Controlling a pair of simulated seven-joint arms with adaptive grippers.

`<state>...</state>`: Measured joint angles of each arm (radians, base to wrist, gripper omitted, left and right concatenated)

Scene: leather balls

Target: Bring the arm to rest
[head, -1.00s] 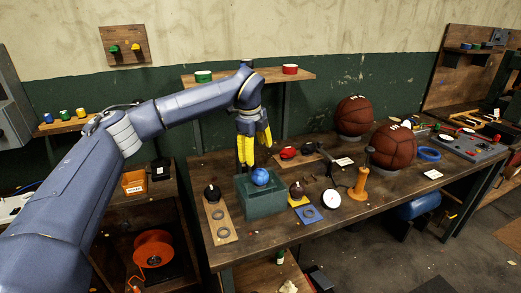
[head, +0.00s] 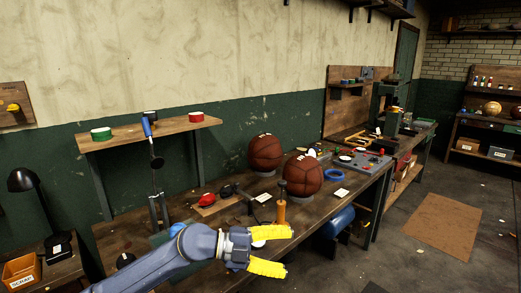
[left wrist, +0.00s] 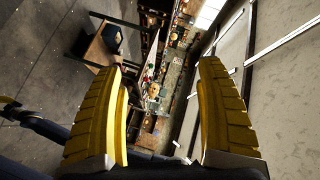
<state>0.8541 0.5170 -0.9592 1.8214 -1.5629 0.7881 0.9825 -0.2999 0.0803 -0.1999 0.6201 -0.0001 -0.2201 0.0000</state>
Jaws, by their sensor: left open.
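My left gripper (head: 268,250) has yellow fingers spread apart and empty. In the head view it is in front of the workbench (head: 345,190), low in the picture, its fingers pointing right. In the left wrist view the two yellow fingers (left wrist: 160,110) stand wide apart with nothing between them. My blue left arm (head: 165,268) comes in from the bottom left and hides part of the bench front. A blue ball (head: 177,229) shows just above the arm, partly hidden.
Two brown leather balls (head: 265,153) (head: 302,174) rest on stands on the bench. An orange-handled tool (head: 281,208) stands upright close behind the gripper. A wall shelf (head: 150,132) holds tape rolls. An orange bin (head: 22,272) is at lower left. Floor (head: 430,260) to the right is open.

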